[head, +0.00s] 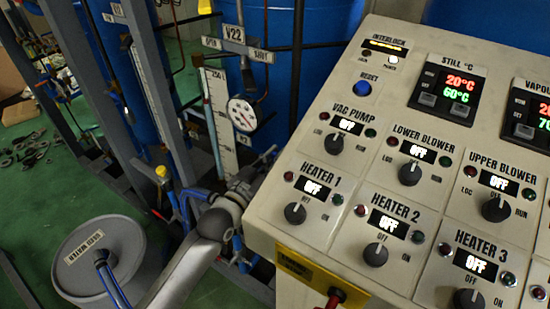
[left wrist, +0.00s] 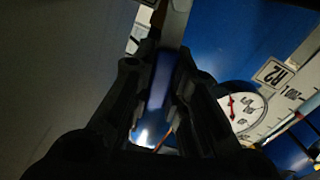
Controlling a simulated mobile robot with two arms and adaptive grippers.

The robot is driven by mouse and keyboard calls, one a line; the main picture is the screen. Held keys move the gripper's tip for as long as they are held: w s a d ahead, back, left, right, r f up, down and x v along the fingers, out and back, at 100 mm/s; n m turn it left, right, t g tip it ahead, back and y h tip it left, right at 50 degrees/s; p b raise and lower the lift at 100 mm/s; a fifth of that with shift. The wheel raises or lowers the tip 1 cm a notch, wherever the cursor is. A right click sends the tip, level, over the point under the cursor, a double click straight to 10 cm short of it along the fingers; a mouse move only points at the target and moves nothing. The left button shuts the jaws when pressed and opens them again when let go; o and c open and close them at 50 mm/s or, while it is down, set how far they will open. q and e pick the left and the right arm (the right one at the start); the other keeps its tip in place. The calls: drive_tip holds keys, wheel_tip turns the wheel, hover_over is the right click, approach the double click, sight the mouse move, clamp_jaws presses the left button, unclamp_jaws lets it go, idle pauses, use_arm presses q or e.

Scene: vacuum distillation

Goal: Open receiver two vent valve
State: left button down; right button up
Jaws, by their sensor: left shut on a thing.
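My left gripper (head: 262,166) is at the far left edge of the control panel, low in front of the blue receiver, partly hidden by the panel. In the left wrist view its dark fingers (left wrist: 163,75) are closed on a blue handle (left wrist: 160,82), which lies lengthwise between them. I cannot tell how far the handle is turned. A plate marked R2 (left wrist: 275,72) and a round gauge (left wrist: 243,108) are just right of the fingers there. The gauge (head: 242,114) also shows in the head view, below the V22 plate (head: 234,33) with its OPEN and SHUT marks. My right gripper is out of view.
The sloping control panel (head: 375,190) with knobs and displays fills the right side, close to my left arm. A grey frame post (head: 150,80) stands at the left. A grey round vessel (head: 98,260) with blue hoses is at lower left.

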use_arm(q)
drive_tip(key=shift+s+d+f+m, duration=0.1)
drive_tip(key=shift+s+d+m, duration=0.15)
drive_tip(key=shift+m, duration=0.45)
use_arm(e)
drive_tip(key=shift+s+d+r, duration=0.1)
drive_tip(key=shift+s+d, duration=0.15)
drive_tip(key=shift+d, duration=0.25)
use_arm(q)
drive_tip(key=shift+d, duration=0.1)
drive_tip(key=c, duration=1.5)
unclamp_jaws()
drive_tip(key=shift+o, duration=0.6)
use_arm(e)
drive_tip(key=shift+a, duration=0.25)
use_arm(q)
drive_tip(key=v, duration=1.2)
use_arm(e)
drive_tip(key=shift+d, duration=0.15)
